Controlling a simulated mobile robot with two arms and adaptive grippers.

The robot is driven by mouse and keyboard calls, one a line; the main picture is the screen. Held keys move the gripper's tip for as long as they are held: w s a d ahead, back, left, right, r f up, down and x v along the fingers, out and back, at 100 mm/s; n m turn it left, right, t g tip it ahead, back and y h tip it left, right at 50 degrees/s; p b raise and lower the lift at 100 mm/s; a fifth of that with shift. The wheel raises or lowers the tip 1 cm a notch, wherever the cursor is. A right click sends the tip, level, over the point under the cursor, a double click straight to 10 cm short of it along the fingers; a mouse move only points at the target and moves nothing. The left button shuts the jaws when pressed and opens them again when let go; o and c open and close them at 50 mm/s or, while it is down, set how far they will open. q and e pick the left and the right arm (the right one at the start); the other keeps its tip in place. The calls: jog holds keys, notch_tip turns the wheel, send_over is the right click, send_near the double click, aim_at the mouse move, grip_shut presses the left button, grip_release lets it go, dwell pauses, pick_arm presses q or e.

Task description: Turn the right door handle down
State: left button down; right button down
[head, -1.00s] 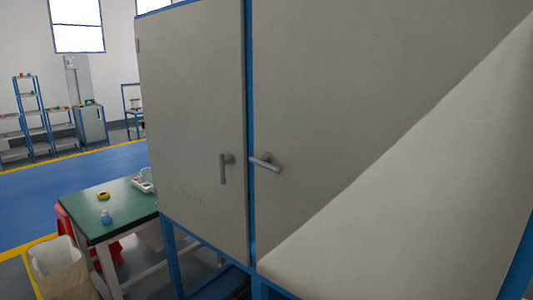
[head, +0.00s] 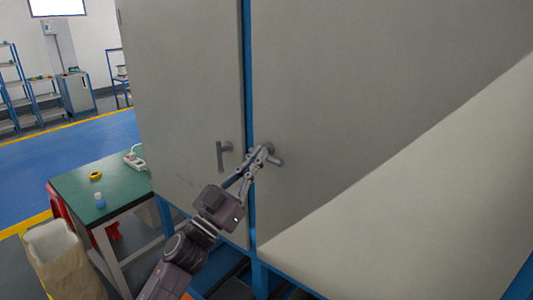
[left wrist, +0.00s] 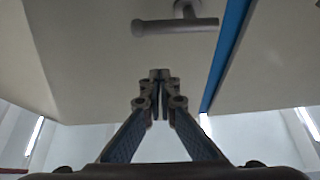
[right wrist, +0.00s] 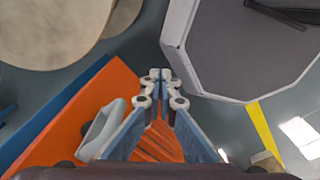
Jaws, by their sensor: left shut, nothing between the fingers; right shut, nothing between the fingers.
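The right door handle (head: 276,161) is a grey lever on the cabinet's right door, just right of the blue centre post. Its bar points right, close to level, and part of it is hidden behind my left gripper (head: 266,149). In the left wrist view the handle bar (left wrist: 175,26) lies near the top edge, with the shut fingertips of my left gripper (left wrist: 160,75) below it in the picture. A gap shows there; I cannot tell contact. My right gripper (right wrist: 161,78) is shut and empty, away from the handle, in the right wrist view.
The left door handle (head: 221,156) hangs vertical close by, left of the blue post (head: 248,75). A green table (head: 125,185) stands at the left with a power strip (head: 134,159) on it. Below my right gripper are an orange surface (right wrist: 85,110) and a grey box (right wrist: 240,45).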

pick_arm(q)
jog(key=shift+w+d+f+p, duration=0.2)
jog(key=shift+w+d+f, duration=0.2)
jog(key=shift+w, duration=0.15)
jog(key=shift+w+d+f+p, duration=0.15)
jog(key=shift+w+d+f, duration=0.15)
jog(key=shift+w, duration=0.25)
jog(key=shift+w+d+f+p, duration=0.2)
jog(key=shift+w+d+f, duration=0.1)
jog(key=shift+w+f, duration=0.2)
jog(key=shift+f+m+g+h+b, duration=0.15)
jog(key=shift+m+g+h+b, duration=0.15)
jog(key=shift+m, duration=0.3)
